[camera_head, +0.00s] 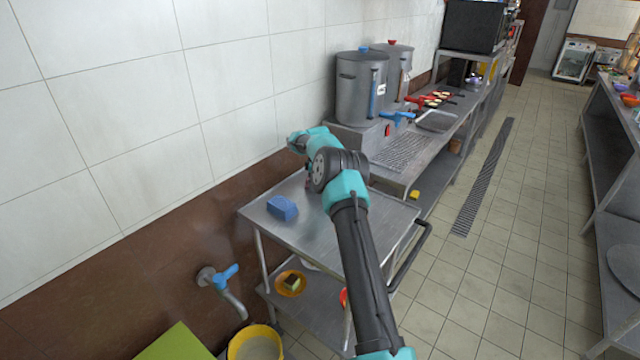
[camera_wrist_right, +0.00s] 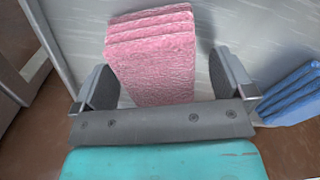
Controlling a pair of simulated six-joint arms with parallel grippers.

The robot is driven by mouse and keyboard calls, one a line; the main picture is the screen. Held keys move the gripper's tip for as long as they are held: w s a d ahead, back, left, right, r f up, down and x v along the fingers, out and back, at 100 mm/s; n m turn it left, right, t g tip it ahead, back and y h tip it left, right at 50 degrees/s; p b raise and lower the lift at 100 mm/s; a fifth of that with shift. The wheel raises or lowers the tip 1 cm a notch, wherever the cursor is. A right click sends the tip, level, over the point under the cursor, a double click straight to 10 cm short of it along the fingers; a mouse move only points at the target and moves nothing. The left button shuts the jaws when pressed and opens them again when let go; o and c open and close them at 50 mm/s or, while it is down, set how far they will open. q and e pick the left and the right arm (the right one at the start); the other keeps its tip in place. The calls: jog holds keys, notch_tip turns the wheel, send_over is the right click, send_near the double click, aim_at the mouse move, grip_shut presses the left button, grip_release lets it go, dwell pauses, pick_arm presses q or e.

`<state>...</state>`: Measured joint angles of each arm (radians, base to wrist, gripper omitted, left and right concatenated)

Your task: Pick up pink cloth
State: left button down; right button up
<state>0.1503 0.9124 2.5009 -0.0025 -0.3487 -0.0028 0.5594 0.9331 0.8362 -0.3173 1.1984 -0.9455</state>
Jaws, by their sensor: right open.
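The pink cloth (camera_wrist_right: 152,62) is a folded, layered stack on the metal table top in the right wrist view. My right gripper (camera_wrist_right: 163,78) is open, with one finger on each side of the cloth. Gaps show between the cloth and at least the right finger, and I cannot tell how far above the table the fingertips are. In the head view my right arm reaches over the small metal table (camera_head: 290,240) and hides nearly all of the cloth and the gripper. My left gripper is in neither view.
A blue folded cloth (camera_head: 283,208) lies left of the arm on the same table and also shows in the right wrist view (camera_wrist_right: 296,94). A tiled wall (camera_head: 150,120) borders the table. Stockpots (camera_head: 361,88) stand behind. A blue-handled tap (camera_head: 222,280) is at lower left.

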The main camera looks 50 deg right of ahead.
jog(key=c, duration=1.1)
jog(key=shift+r, duration=0.2)
jog(key=shift+r, duration=1.65)
jog(key=s+a, duration=0.3)
jog(key=a, duration=0.1)
jog(key=s+a+r, duration=0.1)
jog(key=s+a, duration=0.6)
jog(key=a, duration=0.1)
jog(key=shift+s+r, duration=0.2)
jog(key=shift+s, duration=0.1)
